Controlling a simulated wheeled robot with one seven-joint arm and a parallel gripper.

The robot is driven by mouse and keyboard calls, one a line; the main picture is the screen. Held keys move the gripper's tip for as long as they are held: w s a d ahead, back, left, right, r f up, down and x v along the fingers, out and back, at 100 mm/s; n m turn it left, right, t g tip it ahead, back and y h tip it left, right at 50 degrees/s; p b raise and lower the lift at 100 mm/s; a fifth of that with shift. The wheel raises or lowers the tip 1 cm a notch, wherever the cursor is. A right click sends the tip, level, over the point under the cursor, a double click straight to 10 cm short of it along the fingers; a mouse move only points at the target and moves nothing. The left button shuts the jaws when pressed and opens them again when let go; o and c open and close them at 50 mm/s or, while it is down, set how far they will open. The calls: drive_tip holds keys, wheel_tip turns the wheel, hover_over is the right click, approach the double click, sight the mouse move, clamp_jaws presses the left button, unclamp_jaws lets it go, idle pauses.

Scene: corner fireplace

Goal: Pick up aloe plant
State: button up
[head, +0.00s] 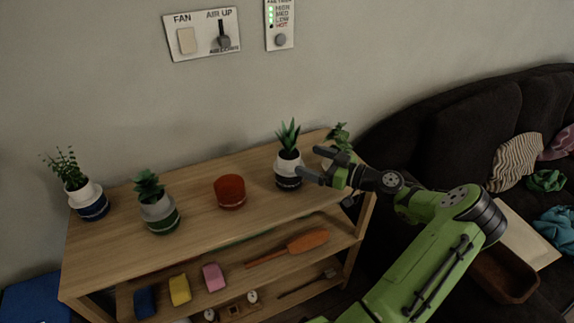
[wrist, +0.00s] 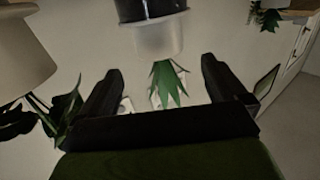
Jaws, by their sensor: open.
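The aloe plant (head: 289,137) has pointed green leaves and a white and dark pot. It stands upright near the right end of the wooden shelf top. My gripper (head: 308,162) is open just right of the pot, with its fingers pointing toward it. In the wrist view the aloe plant (wrist: 167,84) appears upside down, its leaves and pot lying between and beyond the two open fingers of my gripper (wrist: 161,66). Nothing is held, and I cannot tell whether a finger touches the pot.
The shelf top (head: 190,205) also holds a red candle-like cylinder (head: 230,191), a green-white potted plant (head: 159,211) and a blue-white one (head: 87,200). Another leafy plant (head: 340,137) is behind my gripper. A dark sofa (head: 450,130) is at the right; a wall stands behind.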

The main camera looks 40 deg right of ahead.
sight(289, 154)
drive_tip(key=b+x, duration=0.1)
drive_tip(key=x, duration=0.7)
drive_tip(key=shift+f, duration=0.1)
drive_tip(key=c, duration=0.8)
